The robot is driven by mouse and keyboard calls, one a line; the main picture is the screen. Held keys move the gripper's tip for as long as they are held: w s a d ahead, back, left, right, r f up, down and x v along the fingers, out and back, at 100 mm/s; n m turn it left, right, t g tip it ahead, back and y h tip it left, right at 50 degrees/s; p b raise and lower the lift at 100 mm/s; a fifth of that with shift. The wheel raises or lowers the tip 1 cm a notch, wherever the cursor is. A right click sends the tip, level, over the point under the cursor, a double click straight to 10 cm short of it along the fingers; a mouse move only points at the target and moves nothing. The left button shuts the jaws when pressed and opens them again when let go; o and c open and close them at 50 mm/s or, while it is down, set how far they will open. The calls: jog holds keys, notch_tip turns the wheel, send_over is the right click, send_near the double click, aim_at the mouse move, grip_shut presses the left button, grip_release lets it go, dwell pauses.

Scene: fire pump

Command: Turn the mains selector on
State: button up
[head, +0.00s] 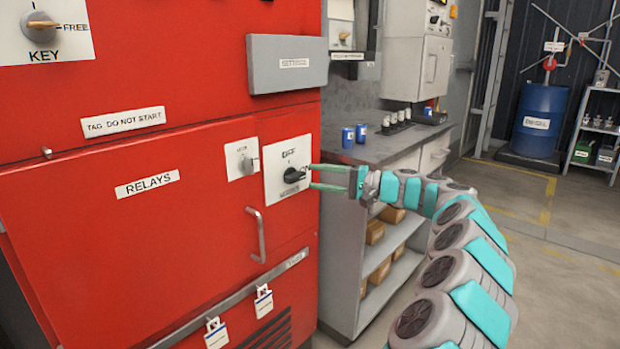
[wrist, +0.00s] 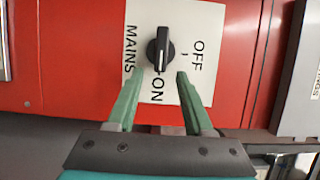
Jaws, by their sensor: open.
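The mains selector is a black rotary knob (head: 293,175) on a white plate (head: 275,188) at the right edge of the red cabinet. In the wrist view the knob (wrist: 160,50) sits on the plate marked MAINS, OFF and ON. Its grip bar lies lengthwise toward the ON word; I cannot tell surely which end is the pointer. My gripper (head: 312,177) is open in front of the plate, its green fingers level with the knob. In the wrist view the gripper (wrist: 158,76) has a finger on either side of the knob's lower end, apart from it and empty.
A smaller grey switch (head: 242,160) is left of the selector. A door handle (head: 257,235) and a grey box (head: 288,63) protrude from the cabinet nearby. Floor beyond my arm is clear.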

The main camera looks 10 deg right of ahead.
jog(key=shift+v, duration=2.2)
